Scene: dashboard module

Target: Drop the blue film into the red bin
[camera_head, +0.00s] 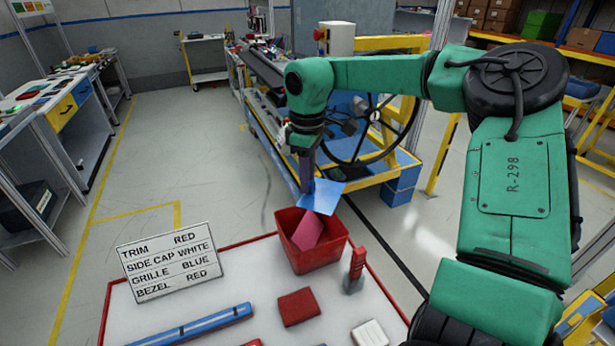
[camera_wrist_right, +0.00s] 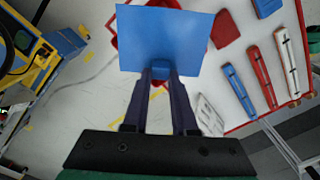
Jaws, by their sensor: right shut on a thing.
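The blue film (camera_head: 322,196) is a thin flat sheet, held tilted above the red bin (camera_head: 335,254) at the far edge of the white table. My right gripper (camera_head: 307,186) is shut on a small tab at the film's edge, which shows in the right wrist view as a blue block (camera_wrist_right: 160,68) between the fingertips. In the right wrist view the film (camera_wrist_right: 165,35) covers most of the bin, whose red rim (camera_wrist_right: 117,45) shows at the left. A pink sheet (camera_head: 308,231) stands inside the bin. My left gripper is not in view.
On the white table (camera_head: 235,280) are a sign card (camera_head: 171,261), a blue bar (camera_head: 190,328), a red block (camera_head: 298,306), a white block (camera_head: 369,333) and a red-topped stand (camera_head: 355,270). A conveyor with a black wheel (camera_head: 375,118) stands behind the bin.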

